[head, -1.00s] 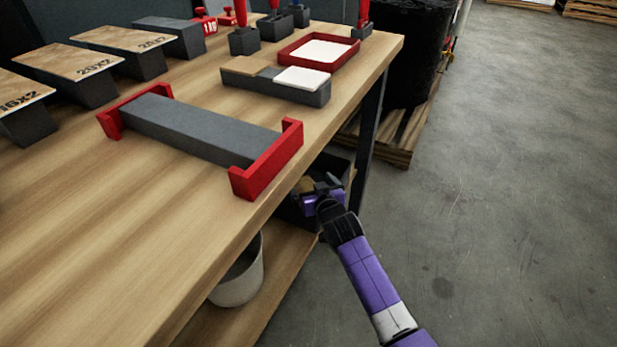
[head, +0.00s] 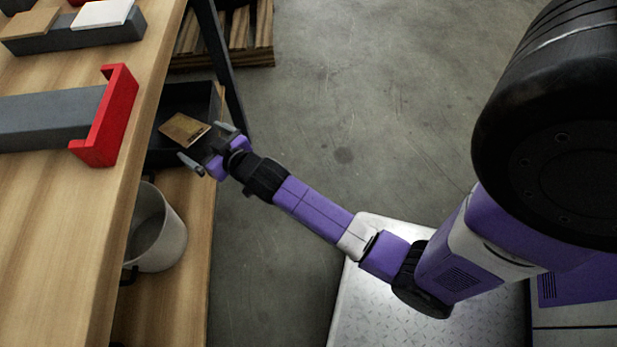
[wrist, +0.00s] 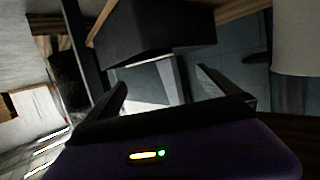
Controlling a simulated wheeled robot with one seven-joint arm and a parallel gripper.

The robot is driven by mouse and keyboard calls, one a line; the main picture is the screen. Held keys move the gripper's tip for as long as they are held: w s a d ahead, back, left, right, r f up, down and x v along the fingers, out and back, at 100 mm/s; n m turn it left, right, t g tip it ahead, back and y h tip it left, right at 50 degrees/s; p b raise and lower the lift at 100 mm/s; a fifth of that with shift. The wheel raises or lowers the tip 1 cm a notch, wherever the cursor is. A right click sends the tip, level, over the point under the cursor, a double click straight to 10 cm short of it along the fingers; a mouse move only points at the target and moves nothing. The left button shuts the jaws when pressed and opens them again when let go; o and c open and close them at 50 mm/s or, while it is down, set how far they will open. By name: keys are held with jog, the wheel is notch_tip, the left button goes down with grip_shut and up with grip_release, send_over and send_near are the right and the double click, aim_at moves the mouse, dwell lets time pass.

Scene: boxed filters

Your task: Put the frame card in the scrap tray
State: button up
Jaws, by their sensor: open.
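The frame card (head: 183,129), a tan flat piece, shows just past my fingertips in the head view. It lies within the outline of a dark open tray (head: 205,96) under the table edge, likely the scrap tray. I cannot tell whether the card rests on the tray floor. My gripper (head: 199,141) is open, with its fingers apart on the near side of the card. In the wrist view my open fingers (wrist: 161,77) frame a pale grey surface, and I cannot make out the card there.
A pale bucket (head: 160,235) stands on the lower shelf (head: 190,290) beside the tray. The wooden tabletop (head: 60,230) overhangs the shelf, with a red-ended grey fixture (head: 105,115) near its edge. A dark table leg (head: 222,65) stands behind the tray.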

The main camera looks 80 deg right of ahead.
jog(key=s+a+n+t+y, duration=0.1)
jog(key=s+a+y, duration=0.1)
jog(key=s+a, duration=0.6)
jog(key=s+a+n+y, duration=0.1)
jog(key=s+a, duration=0.4)
jog(key=s, duration=0.5)
jog(key=s+a+r+n+y, duration=0.1)
jog(key=s+a+r, duration=0.1)
jog(key=s+r, duration=0.4)
jog(key=s+a+r+n+y, duration=0.1)
jog(key=s+a+r, duration=0.2)
jog(key=s+r, duration=0.4)
jog(key=shift+s+n+y, duration=0.3)
jog(key=shift+s+y, duration=0.1)
jog(key=shift+s, duration=0.8)
jog(key=shift+a+r, duration=0.1)
notch_tip(320, 180, up, 23)
jog(key=p, duration=2.3)
jog(key=shift+r, duration=0.15)
